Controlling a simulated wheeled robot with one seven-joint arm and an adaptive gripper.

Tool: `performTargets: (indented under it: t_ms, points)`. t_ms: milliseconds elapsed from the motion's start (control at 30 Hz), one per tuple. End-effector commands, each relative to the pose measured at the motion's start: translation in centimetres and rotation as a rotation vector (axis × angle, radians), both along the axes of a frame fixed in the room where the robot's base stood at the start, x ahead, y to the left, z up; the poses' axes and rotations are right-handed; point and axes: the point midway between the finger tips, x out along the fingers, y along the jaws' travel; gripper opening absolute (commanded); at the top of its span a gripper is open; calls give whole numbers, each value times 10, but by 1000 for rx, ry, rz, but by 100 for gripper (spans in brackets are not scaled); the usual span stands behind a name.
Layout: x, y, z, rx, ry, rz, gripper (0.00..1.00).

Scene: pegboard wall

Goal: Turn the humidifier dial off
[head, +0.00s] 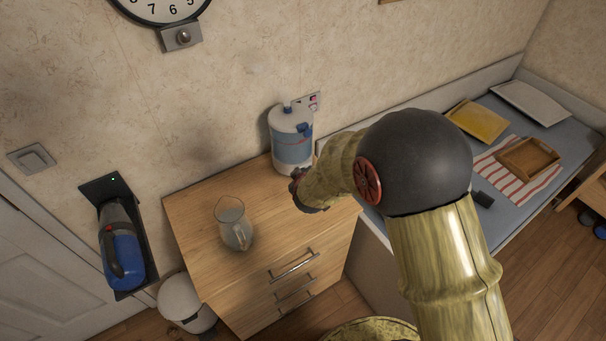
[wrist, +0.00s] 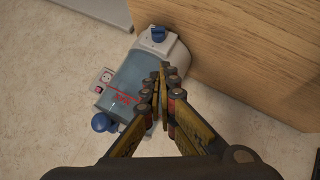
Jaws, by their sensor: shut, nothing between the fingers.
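The humidifier (head: 291,148) is a white and pale-blue tank standing at the back right corner of the wooden cabinet, by the wall. Blue parts show at its lid in the head view. In the wrist view the humidifier (wrist: 128,78) appears tilted, with a blue knob-like dial (wrist: 158,34) on its white base and another blue part (wrist: 102,122) at the opposite end. My gripper (wrist: 162,72) is shut and empty, its tips in front of the tank. In the head view my gripper (head: 296,186) is low beside the humidifier's base; the base dial cannot be made out there.
A glass pitcher (head: 233,225) stands on the wooden cabinet (head: 192,212), left of my gripper. A wall outlet (head: 313,101) is behind the humidifier. A bed (head: 510,185) with trays lies to the right. A blue handheld vacuum (head: 122,250) hangs at left.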

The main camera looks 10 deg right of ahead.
Motion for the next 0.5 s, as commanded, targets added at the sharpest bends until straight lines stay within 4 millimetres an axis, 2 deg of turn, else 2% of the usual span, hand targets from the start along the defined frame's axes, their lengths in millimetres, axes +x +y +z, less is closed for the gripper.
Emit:
performTargets:
  t_ms: [33,400,500]
  points:
    - [7,-2,-9,0,2,-2,0]
    - [63,-10,-54,2,2,-2,0]
    - [65,-18,-67,2,1,-3,0]
